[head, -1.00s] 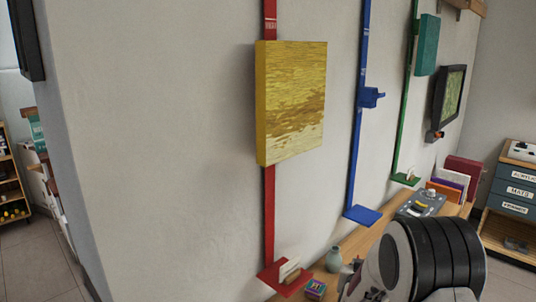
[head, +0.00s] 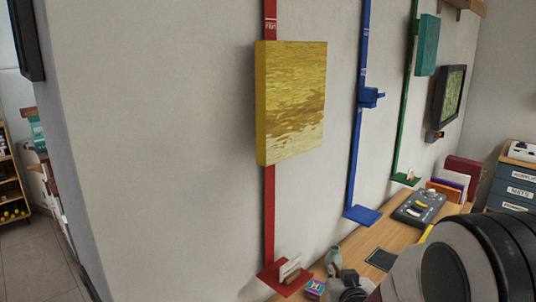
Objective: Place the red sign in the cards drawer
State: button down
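I cannot make out a separate red sign for certain. A red vertical strip (head: 269,215) on the wall ends in a red ledge (head: 283,283), where a small pale card stands. My gripper (head: 348,283) is low in the picture, right of that ledge and close to a small vase. Its fingers are too small and dark to tell whether they are open or shut. The drawer unit (head: 508,187) stands at the far right with its dark drawers seemingly shut. A "MATS" label is readable; the lowest visible label is partly covered by my arm.
A wooden counter (head: 408,236) runs along the wall. It carries the vase (head: 333,261), a colourful small box (head: 314,289), a dark flat pad (head: 381,259), a grey device (head: 419,208) and books (head: 449,187). A yellow panel (head: 290,102) and blue ledge (head: 362,214) jut from the wall.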

dwell(0.8)
jog(key=shift+f+m+h, duration=0.4)
jog(key=shift+f+h, duration=0.1)
jog(key=shift+f, duration=0.15)
jog(key=shift+s+d+f+m+h, duration=0.15)
jog(key=shift+d+f+m+h, duration=0.2)
jog(key=shift+f, duration=0.3)
jog(key=shift+s+d+f+m+h, duration=0.15)
jog(key=shift+f+m+h, duration=0.25)
jog(key=shift+f, duration=0.25)
jog(key=s+d+f+m+g+h, duration=0.3)
jog(key=s+d+f+m+h, duration=0.1)
jog(key=s+f, duration=0.25)
jog(key=s+d+f+m+g+h, duration=0.3)
jog(key=s+d+f+m+h, duration=0.15)
jog(key=s, duration=0.35)
jog(key=s+a+f+n+t+y, duration=0.1)
jog(key=s+a+f, duration=0.1)
jog(key=f, duration=0.4)
jog(key=s+a+f+n+t, duration=0.1)
jog(key=s+a+f, duration=0.1)
jog(key=s+f, duration=0.2)
jog(key=shift+s+f+y, duration=0.35)
jog(key=shift+f+y, duration=0.05)
jog(key=shift+f, duration=0.6)
jog(key=shift+f, duration=0.15)
